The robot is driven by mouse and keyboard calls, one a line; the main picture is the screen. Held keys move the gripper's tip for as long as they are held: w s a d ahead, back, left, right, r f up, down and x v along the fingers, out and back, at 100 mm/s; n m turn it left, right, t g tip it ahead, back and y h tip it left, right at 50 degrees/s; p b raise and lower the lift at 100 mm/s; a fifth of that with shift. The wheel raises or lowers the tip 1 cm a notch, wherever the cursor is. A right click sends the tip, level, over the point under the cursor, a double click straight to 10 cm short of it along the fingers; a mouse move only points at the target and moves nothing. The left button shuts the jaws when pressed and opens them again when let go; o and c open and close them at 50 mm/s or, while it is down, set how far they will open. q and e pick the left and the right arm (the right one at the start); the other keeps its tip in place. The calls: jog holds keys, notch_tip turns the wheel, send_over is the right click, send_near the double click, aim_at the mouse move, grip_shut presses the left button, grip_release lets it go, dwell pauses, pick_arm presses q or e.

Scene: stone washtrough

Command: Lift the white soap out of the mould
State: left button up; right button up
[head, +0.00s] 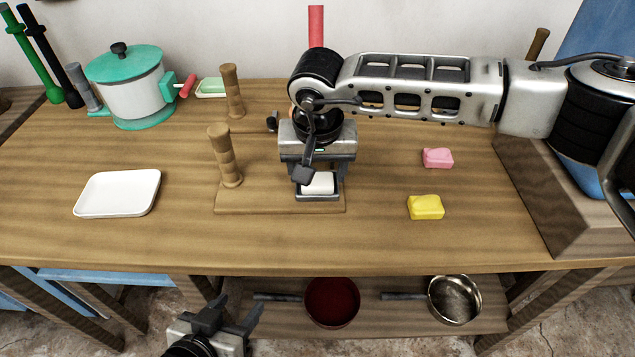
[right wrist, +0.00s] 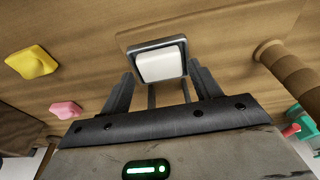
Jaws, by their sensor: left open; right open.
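The white soap (head: 318,183) sits in a small dark-rimmed mould (head: 318,197) on a wooden board (head: 280,202) at the middle of the table. In the right wrist view the soap (right wrist: 161,62) lies inside the mould's grey rim (right wrist: 141,47). My right gripper (head: 319,178) points down above the mould, its fingers open on either side. In the right wrist view the fingers of my right gripper (right wrist: 161,85) stand apart with nothing between them; whether they touch the mould I cannot tell. My left gripper (head: 227,317) is open and empty, low in front of the table.
Wooden posts (head: 225,157) rise left of the mould. A white tray (head: 117,194) lies at left, a teal-lidded pot (head: 135,88) behind it. Pink soap (head: 437,158) and yellow soap (head: 426,207) lie at right. Pans (head: 332,302) rest on the lower shelf.

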aim_at(319, 183)
jog(key=shift+f+b, duration=0.5)
jog(key=shift+f, duration=0.1)
jog(key=shift+b, duration=0.3)
dwell(0.4)
jog(key=c, duration=0.6)
jog(key=shift+r, duration=0.1)
jog(key=shift+r, duration=0.1)
notch_tip(319, 183, up, 9)
jog(key=p, duration=0.4)
dwell(0.7)
jog(key=shift+d, duration=0.1)
